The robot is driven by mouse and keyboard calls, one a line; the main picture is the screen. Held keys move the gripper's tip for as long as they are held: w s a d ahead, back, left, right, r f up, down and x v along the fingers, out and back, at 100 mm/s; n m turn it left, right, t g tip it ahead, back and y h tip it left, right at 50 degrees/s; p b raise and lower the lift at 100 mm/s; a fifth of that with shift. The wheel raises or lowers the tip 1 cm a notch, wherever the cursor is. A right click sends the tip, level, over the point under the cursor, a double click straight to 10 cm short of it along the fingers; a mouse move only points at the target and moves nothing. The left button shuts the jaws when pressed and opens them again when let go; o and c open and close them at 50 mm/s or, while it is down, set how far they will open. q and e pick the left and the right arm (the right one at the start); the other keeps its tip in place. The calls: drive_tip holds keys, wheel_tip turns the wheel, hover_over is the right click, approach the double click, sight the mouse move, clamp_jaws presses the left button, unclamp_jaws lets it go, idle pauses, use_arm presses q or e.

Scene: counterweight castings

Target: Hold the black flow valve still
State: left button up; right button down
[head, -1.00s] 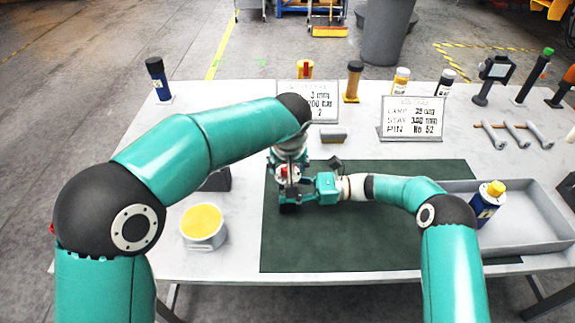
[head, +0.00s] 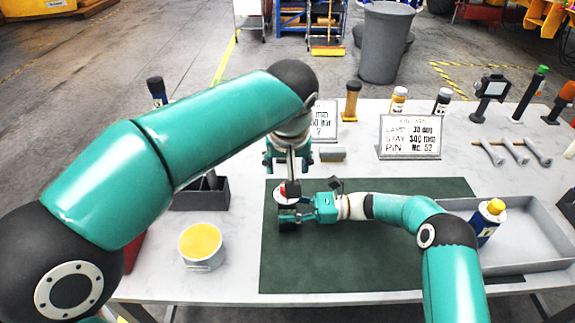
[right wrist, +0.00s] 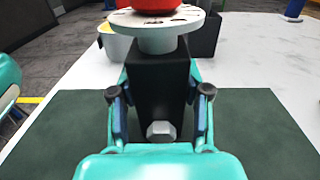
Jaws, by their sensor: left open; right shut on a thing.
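The black flow valve (head: 288,223) stands upright on the dark green mat (head: 370,260), with a pale dial and a dark and red top. In the right wrist view its black body (right wrist: 160,85) fills the middle, with a hex nut low on its face, a white disc and a red knob (right wrist: 155,4) cut by the top edge. My right gripper (head: 299,214) is shut on the valve body from the right; its fingers flank the body in the right wrist view. My left gripper (head: 288,160) is open, above and behind the valve, with no thing seen held in it.
A tub with yellow contents (head: 202,245) and a dark open box (head: 200,196) stand left of the mat. A grey tray (head: 545,222) with a yellow-capped bottle (head: 489,221) is at right. A sign (head: 409,136), small grey block (head: 333,154) and several bottles stand behind. The mat's front is bare.

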drive_tip(key=shift+c, duration=2.2)
unclamp_jaws()
